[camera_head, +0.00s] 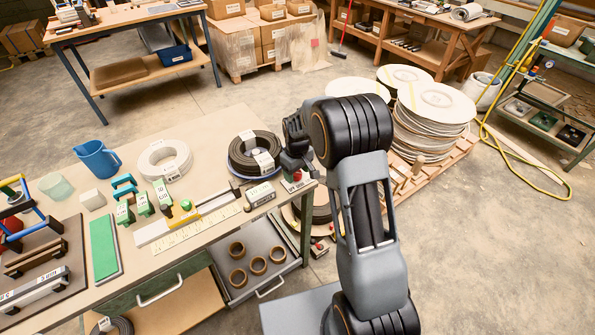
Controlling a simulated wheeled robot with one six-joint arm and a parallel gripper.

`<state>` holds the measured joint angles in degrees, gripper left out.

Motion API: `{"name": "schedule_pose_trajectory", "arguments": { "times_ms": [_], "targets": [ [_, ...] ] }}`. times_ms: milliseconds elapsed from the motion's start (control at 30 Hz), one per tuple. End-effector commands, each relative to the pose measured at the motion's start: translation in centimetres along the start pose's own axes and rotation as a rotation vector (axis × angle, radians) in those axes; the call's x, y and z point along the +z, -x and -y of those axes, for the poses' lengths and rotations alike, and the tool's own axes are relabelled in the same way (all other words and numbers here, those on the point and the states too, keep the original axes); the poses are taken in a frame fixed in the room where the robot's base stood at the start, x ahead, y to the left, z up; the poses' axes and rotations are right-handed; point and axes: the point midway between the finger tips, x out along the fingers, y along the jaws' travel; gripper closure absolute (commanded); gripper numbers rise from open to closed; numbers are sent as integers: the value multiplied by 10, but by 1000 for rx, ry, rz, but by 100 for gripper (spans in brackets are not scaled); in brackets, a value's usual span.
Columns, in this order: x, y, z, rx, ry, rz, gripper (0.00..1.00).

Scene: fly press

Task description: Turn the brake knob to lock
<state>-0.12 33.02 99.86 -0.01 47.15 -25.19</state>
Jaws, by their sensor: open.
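My gripper (295,162) is dark and sits over the right end of the workbench, beside the black coil. Its fingers are small and partly hidden by the wrist; it is open, and nothing can be seen held in it. A small red knob (298,176) shows just below the fingertips at the bench's right corner, on a light block. I cannot tell for certain that it is the brake knob, how it is turned, or whether the fingers touch it. Another small red part (319,245) shows lower down, below the bench edge.
The workbench (205,133) holds a black coil (256,156), a white coil (164,160), a blue jug (97,159), green labelled blocks (143,203) and a ruler (197,230). An open drawer (250,262) with several brown rings juts below. Stacked discs (436,110) stand on a pallet at right.

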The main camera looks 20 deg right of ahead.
Motion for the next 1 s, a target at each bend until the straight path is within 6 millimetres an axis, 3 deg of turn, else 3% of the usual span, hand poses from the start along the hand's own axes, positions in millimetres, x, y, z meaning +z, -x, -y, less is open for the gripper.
{"name": "schedule_pose_trajectory", "arguments": {
  "times_ms": [167, 600, 800, 1000],
  "targets": [
    [-1, 19, 0, 2, 0, -5, 35],
    [-1, 105, -1, 2, 0, -5, 35],
    [-1, 128, 0, 2, 0, -3, 35],
    [-1, 137, 0, 1, 0, -2, 35]
  ]
}}
